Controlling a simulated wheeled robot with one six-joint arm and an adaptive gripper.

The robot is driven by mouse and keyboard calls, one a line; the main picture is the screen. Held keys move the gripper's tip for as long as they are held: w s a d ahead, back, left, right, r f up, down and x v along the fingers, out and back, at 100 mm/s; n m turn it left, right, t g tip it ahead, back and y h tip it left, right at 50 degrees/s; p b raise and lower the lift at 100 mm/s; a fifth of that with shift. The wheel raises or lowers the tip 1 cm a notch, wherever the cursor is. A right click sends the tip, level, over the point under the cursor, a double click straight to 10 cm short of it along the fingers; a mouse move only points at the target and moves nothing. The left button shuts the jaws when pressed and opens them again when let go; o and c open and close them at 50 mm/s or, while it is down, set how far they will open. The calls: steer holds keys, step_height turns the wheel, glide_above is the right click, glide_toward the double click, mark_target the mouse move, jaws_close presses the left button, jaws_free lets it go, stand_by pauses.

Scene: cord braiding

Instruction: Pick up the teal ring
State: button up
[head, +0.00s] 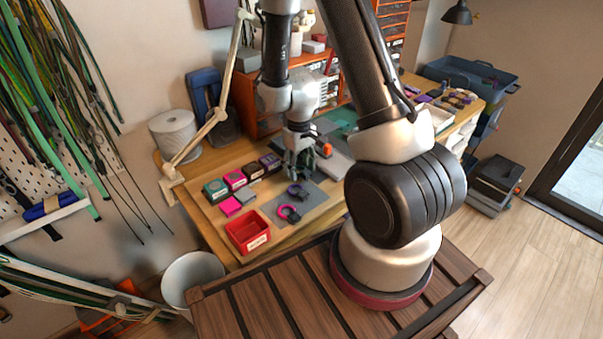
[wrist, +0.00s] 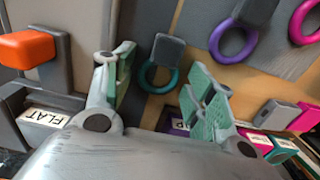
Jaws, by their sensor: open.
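The teal ring (wrist: 147,86) lies on the table in the wrist view, with a dark grey square block (wrist: 168,52) attached at its upper side. My gripper (wrist: 160,64) is open, with one finger to the left of the ring and the other to its right. The ring shows between the fingers, and nothing is held. In the head view my gripper (head: 300,168) is low over the worktable at the back edge of a grey mat (head: 318,208). I cannot make out the teal ring there; the gripper seems to hide it.
A purple ring (wrist: 233,54) and a magenta ring (wrist: 296,26) lie nearby, each with a dark block. A grey holder labelled FLAT (wrist: 46,117) with an orange piece (wrist: 30,48) stands left. Small labelled boxes (head: 235,180) and a red bin (head: 248,232) are on the table.

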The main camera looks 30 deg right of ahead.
steer(key=c, duration=0.5)
steer(key=shift+c, duration=0.2)
steer(key=shift+r, duration=0.1)
